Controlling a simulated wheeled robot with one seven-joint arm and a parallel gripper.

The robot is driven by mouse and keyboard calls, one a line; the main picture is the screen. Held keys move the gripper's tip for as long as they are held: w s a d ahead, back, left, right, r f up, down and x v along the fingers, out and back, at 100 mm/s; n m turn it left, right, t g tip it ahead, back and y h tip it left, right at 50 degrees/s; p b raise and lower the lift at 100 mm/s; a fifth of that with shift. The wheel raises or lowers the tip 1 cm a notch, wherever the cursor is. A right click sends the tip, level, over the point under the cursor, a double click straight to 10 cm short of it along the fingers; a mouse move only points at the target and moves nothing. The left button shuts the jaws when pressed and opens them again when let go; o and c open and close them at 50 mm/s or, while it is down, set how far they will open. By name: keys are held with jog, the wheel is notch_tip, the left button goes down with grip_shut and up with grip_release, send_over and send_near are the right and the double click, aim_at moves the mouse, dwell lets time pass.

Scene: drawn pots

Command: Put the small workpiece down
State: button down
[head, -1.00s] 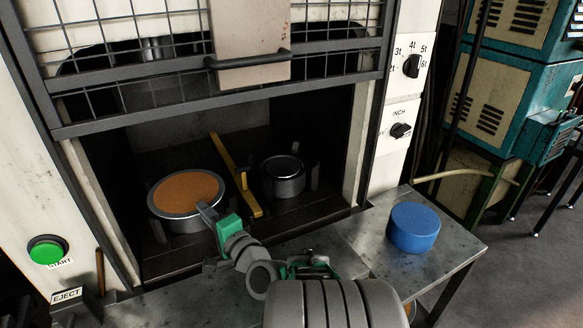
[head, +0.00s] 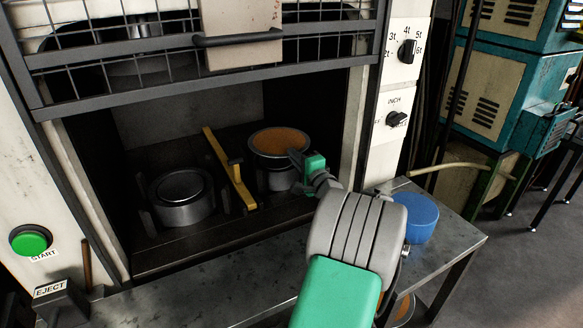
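The workpiece, a round disc with an orange top and a grey rim (head: 278,141), is inside the press at the right, over the right-hand grey round die (head: 279,181). It looks about level. I cannot tell whether it touches the die. My gripper (head: 298,158) reaches in from the front right and is shut on the disc's near right rim. The fingertips are small and partly hidden. The left-hand round die (head: 180,198) is bare, with short upright posts around it.
The raised mesh guard (head: 130,85) hangs above the opening. A blue cylinder (head: 417,219) stands on the metal table (head: 450,232) at right. A green START button (head: 31,240) is at left.

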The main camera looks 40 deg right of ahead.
notch_tip(320, 180, down, 4)
jog(key=shift+r, duration=0.25)
jog(key=shift+f+b, duration=0.7)
jog(key=c, duration=1.6)
grip_release()
jog(key=shift+c, duration=0.2)
jog(key=r+v, duration=0.1)
jog(key=v, duration=1.1)
jog(key=shift+r, duration=0.2)
